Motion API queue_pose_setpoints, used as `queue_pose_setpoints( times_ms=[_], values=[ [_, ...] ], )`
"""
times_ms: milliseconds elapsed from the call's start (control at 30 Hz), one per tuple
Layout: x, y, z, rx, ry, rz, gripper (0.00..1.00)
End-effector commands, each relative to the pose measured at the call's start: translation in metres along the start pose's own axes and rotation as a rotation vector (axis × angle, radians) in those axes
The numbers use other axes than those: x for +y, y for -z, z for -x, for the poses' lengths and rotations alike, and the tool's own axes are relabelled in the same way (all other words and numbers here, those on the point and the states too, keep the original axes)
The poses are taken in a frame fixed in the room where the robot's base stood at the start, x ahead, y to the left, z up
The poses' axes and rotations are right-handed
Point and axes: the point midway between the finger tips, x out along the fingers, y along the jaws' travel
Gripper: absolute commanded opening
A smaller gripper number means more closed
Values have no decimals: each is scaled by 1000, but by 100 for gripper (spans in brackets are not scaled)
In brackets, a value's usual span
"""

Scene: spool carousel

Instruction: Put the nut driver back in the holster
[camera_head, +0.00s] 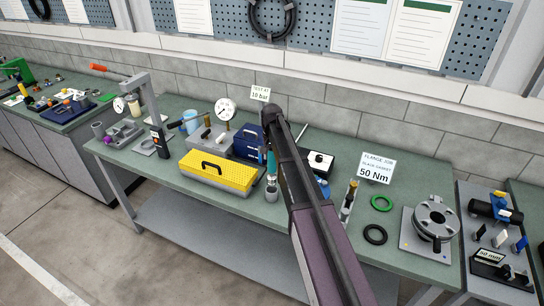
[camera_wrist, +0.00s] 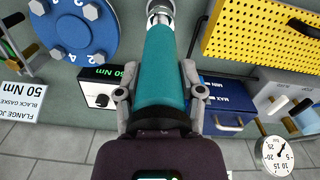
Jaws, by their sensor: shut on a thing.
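The nut driver has a teal handle (camera_wrist: 158,65), upright between the two grey fingers of my gripper (camera_wrist: 157,88) in the wrist view. Its silver end (camera_wrist: 160,12) is at the top edge of that view. In the head view a strip of the teal handle (camera_head: 271,165) shows left of my arm, above a small grey cup (camera_head: 271,195) on the bench, which looks like the holster. My arm hides the fingers there. I cannot tell whether the driver's lower end is inside the cup or only above it.
A black-and-white box (camera_head: 319,163) and the 50 Nm sign (camera_head: 376,168) are to the right. A flange (camera_head: 435,225) and rings (camera_head: 375,235) lie farther right.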

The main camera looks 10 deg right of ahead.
Motion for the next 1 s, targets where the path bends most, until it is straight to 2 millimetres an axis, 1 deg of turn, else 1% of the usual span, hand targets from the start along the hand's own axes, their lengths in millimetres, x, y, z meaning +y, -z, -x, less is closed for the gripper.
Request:
queue_pose_setpoints(
  times_ms=[33,100,400,1000],
  values=[
    [0,0,-7,0,0,0,0],
    [0,0,-11,0,0,0,0],
    [0,1,-24,0,0,0,0],
    [0,1,-26,0,0,0,0]
  ],
)
